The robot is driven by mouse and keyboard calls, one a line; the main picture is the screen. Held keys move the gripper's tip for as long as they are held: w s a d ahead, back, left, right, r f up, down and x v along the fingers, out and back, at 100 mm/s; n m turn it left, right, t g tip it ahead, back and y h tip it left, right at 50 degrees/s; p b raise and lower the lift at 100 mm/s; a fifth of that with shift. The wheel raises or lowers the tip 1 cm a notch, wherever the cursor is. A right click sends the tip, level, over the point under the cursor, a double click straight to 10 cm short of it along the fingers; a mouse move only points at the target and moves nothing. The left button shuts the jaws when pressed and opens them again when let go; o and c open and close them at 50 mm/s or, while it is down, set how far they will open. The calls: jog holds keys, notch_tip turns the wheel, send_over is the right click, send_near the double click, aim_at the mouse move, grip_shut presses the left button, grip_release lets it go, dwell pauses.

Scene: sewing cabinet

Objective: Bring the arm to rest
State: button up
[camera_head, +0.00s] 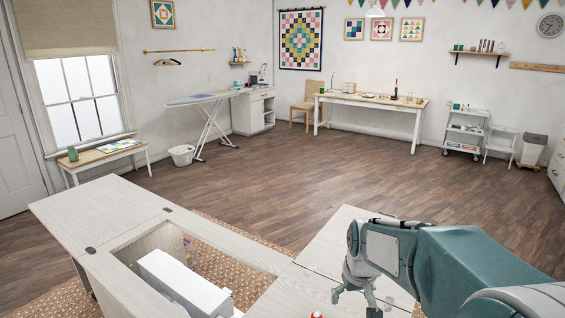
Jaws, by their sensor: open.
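My arm comes in from the lower right, with a teal link and a pale grey wrist housing. My gripper (355,297) hangs at its end, pointing down over the right part of the white sewing cabinet (312,248). Its two fingers are spread apart, and nothing shows between them. A small red and white thing (316,315) sits at the bottom edge of the picture, left of the gripper and mostly cut off.
The cabinet's opening holds a white sewing machine (185,285). A hinged leaf (100,213) extends left. Beyond lies open wooden floor (260,190), with an ironing board (203,98), a long table (372,101) and a white cart (465,128) along the walls.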

jog(key=s+r+m+t, duration=0.1)
jog(key=s+r, duration=0.3)
jog(key=s, duration=0.6)
jog(key=s+r+t, duration=0.2)
jog(key=s+r, duration=0.2)
jog(key=s, duration=0.7)
jog(key=shift+s+r+m, duration=0.25)
jog(key=shift+s+m, duration=0.05)
jog(key=shift+m, duration=0.1)
jog(key=shift+o, duration=0.2)
jog(key=shift+w+a, duration=0.1)
jog(key=shift+w, duration=0.05)
